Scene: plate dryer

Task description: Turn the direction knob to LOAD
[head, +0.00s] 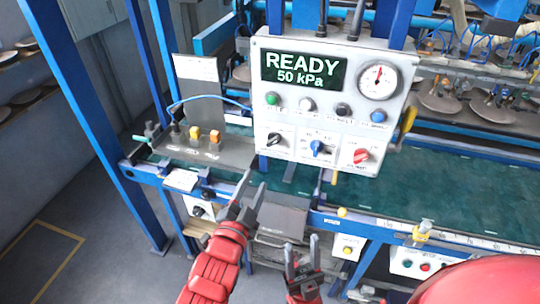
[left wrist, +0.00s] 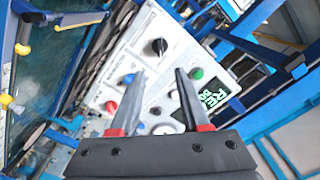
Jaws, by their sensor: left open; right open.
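A white control panel (head: 335,100) carries a black knob (head: 276,139), a blue knob (head: 318,147) and a red knob (head: 361,156) along its lower row. Their labels are too small to read, so I cannot tell which is the direction knob. In the left wrist view the black knob (left wrist: 159,46), blue knob (left wrist: 129,79) and red knob (left wrist: 111,106) show on the tilted panel. My left gripper (head: 254,183) is open and empty, below and left of the panel, apart from the knobs. My right gripper (head: 301,246) is open and empty, lower, in front of the table edge.
The panel display (head: 303,70) reads READY 50 kPa, beside a round gauge (head: 379,81). Coloured buttons, including a green one (head: 273,99), sit above the knobs. A green conveyor table (head: 450,190) runs behind. A blue post (head: 90,120) stands at left; a yellow-button box (head: 348,248) hangs below.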

